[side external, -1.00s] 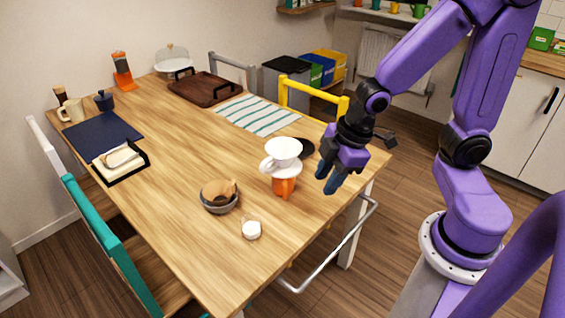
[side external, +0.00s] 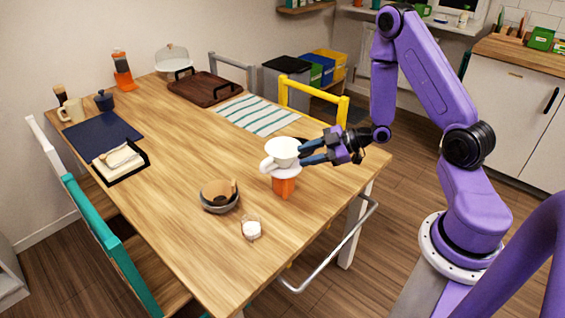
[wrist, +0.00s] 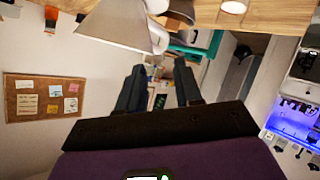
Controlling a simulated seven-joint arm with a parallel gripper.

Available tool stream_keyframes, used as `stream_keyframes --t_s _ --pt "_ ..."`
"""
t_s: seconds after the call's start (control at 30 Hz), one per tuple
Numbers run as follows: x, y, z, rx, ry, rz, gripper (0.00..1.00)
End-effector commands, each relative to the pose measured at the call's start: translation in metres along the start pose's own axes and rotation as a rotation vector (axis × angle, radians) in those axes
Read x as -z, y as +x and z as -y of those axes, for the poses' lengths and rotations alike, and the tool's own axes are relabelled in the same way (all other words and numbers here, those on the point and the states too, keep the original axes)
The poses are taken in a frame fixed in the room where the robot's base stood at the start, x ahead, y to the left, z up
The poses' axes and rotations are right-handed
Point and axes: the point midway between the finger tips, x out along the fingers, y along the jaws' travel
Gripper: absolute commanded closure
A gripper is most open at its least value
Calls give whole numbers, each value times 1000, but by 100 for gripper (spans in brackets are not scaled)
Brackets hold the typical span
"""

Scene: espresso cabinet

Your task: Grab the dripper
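The dripper (side external: 283,149) is a white cone with a loop handle on its left and a flat base flange. It sits upright on an orange holder (side external: 284,187) near the table's right side. My gripper (side external: 303,153) is just right of the dripper, level with its cone, with the fingers pointing left at it. In the wrist view, the fingers (wrist: 160,75) are apart with nothing held between them. A pale cone, apparently the dripper (wrist: 118,24), shows at the upper left there, beyond the fingertips. Whether a finger touches the cone cannot be told.
A dark bowl (side external: 220,203) with a brown item and a small white-filled glass (side external: 251,229) stand left and in front of the dripper. A striped cloth (side external: 258,115) and brown tray (side external: 205,89) lie farther back. The middle of the table is clear.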

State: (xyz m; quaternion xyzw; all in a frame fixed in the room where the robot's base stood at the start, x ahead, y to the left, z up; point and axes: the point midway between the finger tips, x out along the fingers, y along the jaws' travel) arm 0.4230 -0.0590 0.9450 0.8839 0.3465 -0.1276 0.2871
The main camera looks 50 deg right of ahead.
Motion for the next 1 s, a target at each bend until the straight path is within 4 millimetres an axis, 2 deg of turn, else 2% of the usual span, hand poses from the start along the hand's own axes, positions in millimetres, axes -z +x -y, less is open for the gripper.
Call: stream_keyframes --t_s 0.13,0.27,0.57,0.8,1.0 --pt "-5 -8 -6 -48 22 -52 65" --pt "-4 -4 -8 -60 24 -67 65" --pt "-2 26 -10 -58 23 -66 65" --pt "0 57 -11 -58 23 -65 65" --pt "0 66 -12 -59 24 -64 65"
